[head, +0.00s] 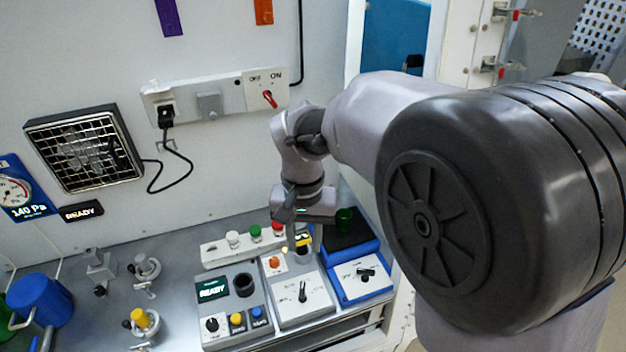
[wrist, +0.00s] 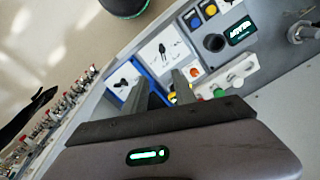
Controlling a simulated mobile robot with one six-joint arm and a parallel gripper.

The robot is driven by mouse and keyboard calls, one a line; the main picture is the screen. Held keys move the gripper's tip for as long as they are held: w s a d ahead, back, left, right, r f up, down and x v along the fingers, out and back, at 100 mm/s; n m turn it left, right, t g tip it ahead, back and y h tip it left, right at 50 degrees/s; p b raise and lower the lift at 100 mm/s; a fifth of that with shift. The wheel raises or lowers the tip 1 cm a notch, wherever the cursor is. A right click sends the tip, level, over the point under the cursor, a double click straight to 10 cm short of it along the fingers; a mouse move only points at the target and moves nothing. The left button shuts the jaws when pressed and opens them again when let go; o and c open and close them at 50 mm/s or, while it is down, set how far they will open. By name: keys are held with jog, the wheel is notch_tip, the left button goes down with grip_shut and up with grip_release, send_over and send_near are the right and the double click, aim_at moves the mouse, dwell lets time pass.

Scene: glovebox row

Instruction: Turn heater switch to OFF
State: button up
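A white wall strip (head: 215,96) carries a switch with a red lever (head: 269,98), below the printed words OFF and ON. The lever is tilted; I cannot tell clearly which word it is set to. A black plug and cord run from the strip toward the grilled heater (head: 84,148) on the wall at left. My gripper (head: 303,238) points down over the bench, well below the switch and apart from it. In the wrist view its two fingers (wrist: 160,84) stand apart with nothing between them. The wrist view does not show the switch.
Below my gripper are a control box with a black knob (head: 302,292), a blue box (head: 360,280), a READY box (head: 212,290) and a strip with coloured knobs (head: 222,251). Clamps and a blue mug (head: 40,298) stand at left. The wall beneath the switch is clear.

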jog(key=b, duration=0.2)
send_over(302, 290)
notch_tip(302, 290, down, 6)
notch_tip(302, 290, down, 12)
jog(key=b, duration=0.3)
jog(key=shift+r+b, duration=0.15)
jog(key=shift+b, duration=0.2)
jog(key=shift+c, duration=0.4)
grip_shut()
